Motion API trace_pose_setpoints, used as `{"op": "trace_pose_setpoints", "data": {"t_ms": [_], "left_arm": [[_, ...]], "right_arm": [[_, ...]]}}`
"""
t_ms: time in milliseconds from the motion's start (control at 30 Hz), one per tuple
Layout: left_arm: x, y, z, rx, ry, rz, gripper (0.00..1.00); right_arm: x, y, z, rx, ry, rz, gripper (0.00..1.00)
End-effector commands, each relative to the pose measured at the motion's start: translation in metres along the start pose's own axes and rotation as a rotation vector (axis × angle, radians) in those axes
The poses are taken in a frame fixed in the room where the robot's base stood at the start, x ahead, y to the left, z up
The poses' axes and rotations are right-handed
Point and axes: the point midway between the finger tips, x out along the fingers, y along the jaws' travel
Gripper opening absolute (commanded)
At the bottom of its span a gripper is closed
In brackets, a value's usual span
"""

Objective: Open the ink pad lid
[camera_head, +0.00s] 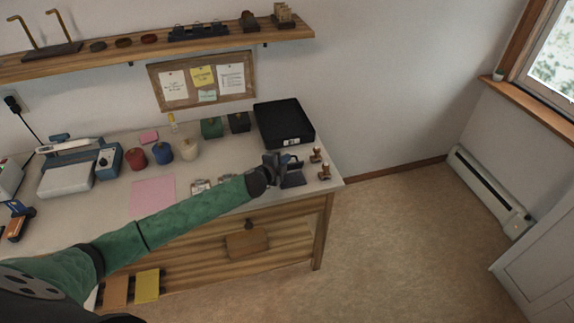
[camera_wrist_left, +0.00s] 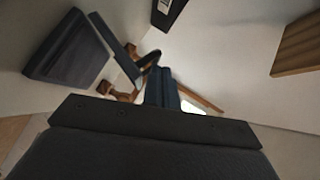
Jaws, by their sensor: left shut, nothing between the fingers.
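The ink pad (camera_head: 293,180) is a small dark rectangular case near the right end of the worktop. In the left wrist view it shows at upper left (camera_wrist_left: 66,50), with a thin dark flap, its lid (camera_wrist_left: 113,45), standing tilted up along one side. My left gripper (camera_head: 281,165) is right at the ink pad, over its far left side. In the left wrist view its dark fingers (camera_wrist_left: 158,85) are together with nothing between them, close beside the raised lid. I cannot tell whether they touch it. My right gripper is not in view.
Two wooden stamps (camera_head: 319,164) stand just right of the ink pad. A black tray (camera_head: 284,125) lies behind it. Several ink jars (camera_head: 162,150) and a pink sheet (camera_head: 153,196) are to the left. A shelf (camera_head: 150,50) hangs above. The worktop's right edge is near.

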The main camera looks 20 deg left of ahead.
Motion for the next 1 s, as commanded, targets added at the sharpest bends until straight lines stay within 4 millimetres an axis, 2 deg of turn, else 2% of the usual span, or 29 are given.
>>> {"op": "trace_pose_setpoints", "data": {"t_ms": [100, 500, 1000], "left_arm": [[0.003, -0.007, 0.003, -0.027, -0.001, 0.027, 0.0], [0.014, -0.01, 0.015, -0.092, 0.0, 0.089, 0.0], [0.033, -0.012, 0.034, -0.09, 0.0, 0.088, 0.0]], "right_arm": [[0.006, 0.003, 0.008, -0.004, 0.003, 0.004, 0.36], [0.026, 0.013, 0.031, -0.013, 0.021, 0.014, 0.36], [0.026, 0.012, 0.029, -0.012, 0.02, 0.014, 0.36]]}}
